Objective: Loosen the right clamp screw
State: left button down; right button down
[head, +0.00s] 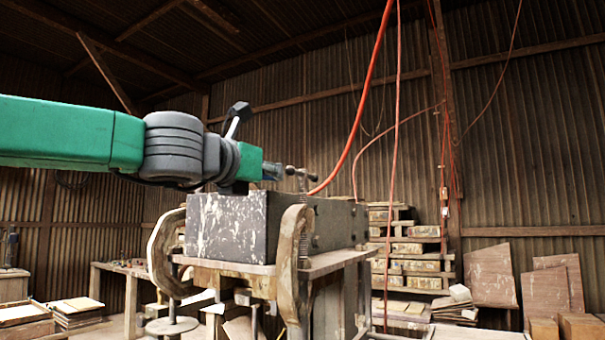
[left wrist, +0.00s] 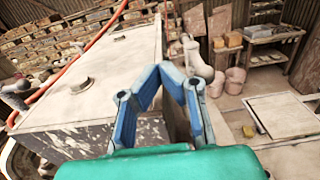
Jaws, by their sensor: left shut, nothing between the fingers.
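The tile press is a dark block (head: 232,225) with pale splashes on a wooden table (head: 335,262); its pale top (left wrist: 110,65) fills the left of the left wrist view. A worn right clamp (head: 288,265) grips the table's near edge. Its vertical threaded screw (head: 304,205) ends in a small crossbar handle (head: 298,172) at the top. My left gripper (head: 274,170) is beside that handle, just left of it in the picture; contact cannot be told. Its blue fingers (left wrist: 170,72) are shut with nothing between them. My right gripper is not in view.
A left clamp (head: 164,250) stands at the table's left side. Red hoses (head: 368,90) hang behind the press. Stacked wooden crates (head: 415,255) and leaning boards (head: 492,275) stand at the right back. Pink buckets (left wrist: 235,80) and a stool (left wrist: 283,115) stand on the floor.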

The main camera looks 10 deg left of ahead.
pick_arm(q)
jog(key=shift+d, duration=0.15)
jog(key=d, duration=0.1)
jog(key=s+d+b, duration=0.1)
jog(key=d, duration=0.1)
jog(key=s+d, duration=0.1)
jog(key=shift+d, duration=0.4)
dwell(0.8)
jog(key=shift+w+a, duration=0.3)
jog(key=shift+a, duration=0.15)
jog(key=shift+s, duration=0.1)
jog(key=b+v, duration=0.1)
jog(key=v, duration=0.4)
jog(key=shift+a, duration=0.15)
send_near(290, 171)
jog(key=shift+w+r+b, duration=0.1)
jog(key=shift+w+b, duration=0.35)
jog(key=shift+w, duration=0.05)
